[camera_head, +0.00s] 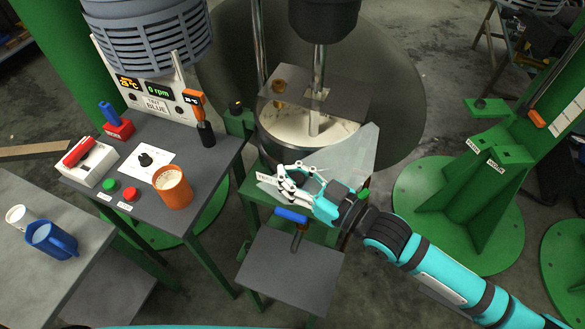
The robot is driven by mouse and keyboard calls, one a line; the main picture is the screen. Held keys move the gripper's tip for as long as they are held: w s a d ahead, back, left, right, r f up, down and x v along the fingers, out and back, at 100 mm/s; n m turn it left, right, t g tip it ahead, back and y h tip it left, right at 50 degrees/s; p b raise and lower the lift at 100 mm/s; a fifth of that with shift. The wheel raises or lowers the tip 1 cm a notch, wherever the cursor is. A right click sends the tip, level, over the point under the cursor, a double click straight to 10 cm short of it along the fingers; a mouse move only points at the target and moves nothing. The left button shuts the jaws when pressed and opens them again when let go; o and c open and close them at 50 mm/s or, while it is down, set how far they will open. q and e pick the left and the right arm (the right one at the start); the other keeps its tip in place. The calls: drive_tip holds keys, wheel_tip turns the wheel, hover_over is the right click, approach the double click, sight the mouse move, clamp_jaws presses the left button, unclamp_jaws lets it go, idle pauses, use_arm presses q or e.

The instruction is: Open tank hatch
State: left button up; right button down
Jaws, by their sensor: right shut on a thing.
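The tank (265,143) stands at the upper middle with pale liquid inside. A fixed grey cover (345,90) lies over its back half, around the mixer shaft. The tank hatch, a clear plate (352,146), is tilted at the front right of the opening, which is partly uncovered. My right gripper (282,180) reaches in from the lower right and is shut on the near left part of the hatch. Its fingers hide the exact hold. My left gripper is not in view.
A side table holds an orange cup (173,187), a red-topped box (90,160), buttons and a thermometer (198,112). A blue mug (52,241) stands on the near left table. A small grey platform (290,275) with a blue-handled valve (292,215) is below my gripper.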

drive_tip(key=shift+w+d+r, duration=0.15)
drive_tip(key=shift+w+d, duration=0.05)
drive_tip(key=shift+a, duration=0.1)
drive_tip(key=c, duration=1)
unclamp_jaws()
drive_tip(key=shift+s, duration=0.1)
drive_tip(key=v, duration=1.2)
